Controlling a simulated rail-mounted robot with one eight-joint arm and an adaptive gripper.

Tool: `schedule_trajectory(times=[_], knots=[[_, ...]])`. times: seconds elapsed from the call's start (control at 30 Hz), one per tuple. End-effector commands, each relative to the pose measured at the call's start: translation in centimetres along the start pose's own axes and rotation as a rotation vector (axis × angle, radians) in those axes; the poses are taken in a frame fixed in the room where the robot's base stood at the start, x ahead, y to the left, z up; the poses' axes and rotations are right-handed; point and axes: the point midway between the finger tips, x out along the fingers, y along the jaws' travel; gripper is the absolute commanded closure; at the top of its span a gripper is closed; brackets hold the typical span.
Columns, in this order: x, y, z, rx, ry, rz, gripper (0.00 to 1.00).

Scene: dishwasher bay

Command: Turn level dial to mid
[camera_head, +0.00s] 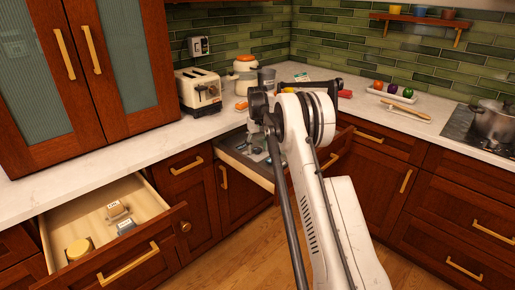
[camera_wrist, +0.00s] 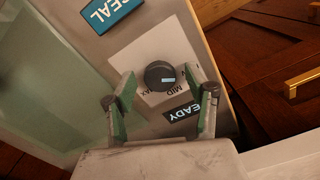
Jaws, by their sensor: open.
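The level dial (camera_wrist: 159,74) is a round black knob with a small pale mark on its lower right part, in the wrist view. It sits on a white label plate (camera_wrist: 140,54) with the words MID and MAX just below the knob, turned upside down. My gripper (camera_wrist: 158,80) is open, with one green-padded finger on each side of the dial. I cannot tell whether either pad touches it. In the head view my arm hides the dial, and the fingers cannot be made out.
Blue SEAL (camera_wrist: 111,12) and black READY (camera_wrist: 182,113) labels flank the dial plate. A pull-out drawer (camera_head: 235,163) stands open beyond my arm, and another open drawer (camera_head: 150,199) is at left.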

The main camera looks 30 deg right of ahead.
Motion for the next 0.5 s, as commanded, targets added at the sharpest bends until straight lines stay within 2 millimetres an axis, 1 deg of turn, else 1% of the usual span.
schedule_trajectory(times=[0.1,0.43,0.5], knots=[[-0.01,0.00,0.00,0.000,0.000,0.000,0.51],[-0.03,0.00,0.00,0.000,0.000,0.000,0.95],[-0.03,0.00,0.00,0.001,0.000,0.000,0.95]])
